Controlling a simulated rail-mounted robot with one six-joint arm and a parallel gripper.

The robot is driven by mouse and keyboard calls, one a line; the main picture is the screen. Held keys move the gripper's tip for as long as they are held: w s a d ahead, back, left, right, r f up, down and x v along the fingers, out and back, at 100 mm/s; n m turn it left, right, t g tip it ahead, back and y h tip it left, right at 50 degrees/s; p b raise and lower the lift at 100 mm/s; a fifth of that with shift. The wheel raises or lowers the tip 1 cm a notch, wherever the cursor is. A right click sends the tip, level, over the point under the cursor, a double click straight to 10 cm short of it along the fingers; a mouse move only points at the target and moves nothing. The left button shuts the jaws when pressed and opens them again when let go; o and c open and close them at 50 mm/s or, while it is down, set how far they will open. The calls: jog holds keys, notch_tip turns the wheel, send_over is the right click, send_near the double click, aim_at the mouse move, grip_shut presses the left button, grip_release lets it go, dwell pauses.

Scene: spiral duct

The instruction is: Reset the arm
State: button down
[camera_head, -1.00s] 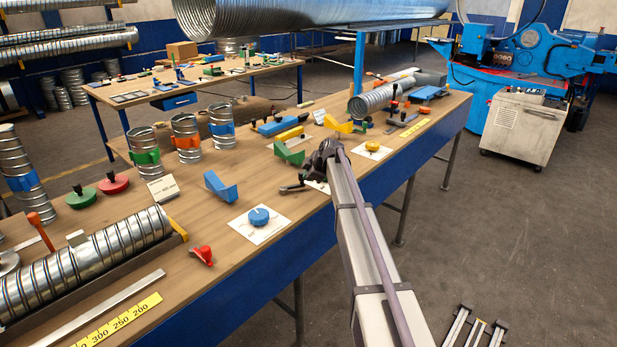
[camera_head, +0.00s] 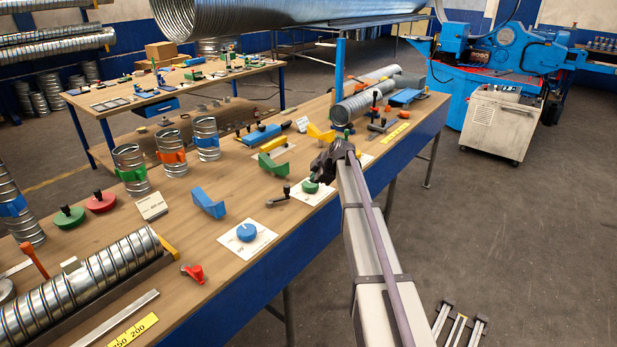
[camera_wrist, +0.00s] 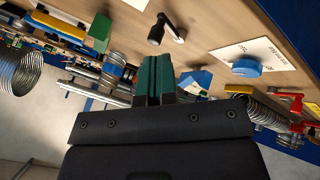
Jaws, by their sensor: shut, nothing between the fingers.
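My gripper (camera_head: 328,162) hangs over the front edge of the wooden workbench (camera_head: 232,183), with my arm reaching in from the lower right. In the wrist view the two dark green fingers (camera_wrist: 154,78) are together, with nothing held between them. A green knob (camera_head: 310,187) on a white card lies just below and left of my gripper in the head view. A black-handled lever (camera_head: 280,197) lies beside it and also shows ahead of the fingers in the wrist view (camera_wrist: 165,30). Whether the gripper touches anything below it is hard to tell, but the fingers look clear.
A blue knob (camera_head: 247,232) on a card, a blue V-block (camera_head: 208,202) and a red lever (camera_head: 194,273) are on the bench. Ringed duct pieces (camera_head: 206,138) stand farther back. A large spiral duct (camera_head: 280,14) hangs overhead. Open floor (camera_head: 530,230) lies to the right.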

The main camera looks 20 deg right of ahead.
jog(key=shift+d, duration=0.15)
dwell(0.3)
jog(key=s+a+f+m+g+h, duration=0.1)
jog(key=s+a+m, duration=0.4)
jog(key=s, duration=0.8)
jog(key=s+a+f+m+g+h, duration=0.1)
jog(key=s+a+m+g, duration=0.2)
jog(key=s+a, duration=0.4)
jog(key=s+a+f+m+g+h, duration=0.1)
jog(key=s+a+m, duration=0.5)
jog(key=s, duration=1.5)
jog(key=shift+a+m+g, duration=0.3)
jog(key=shift+a+g, duration=0.1)
jog(key=shift+g, duration=0.3)
jog(key=shift+w+f, duration=0.1)
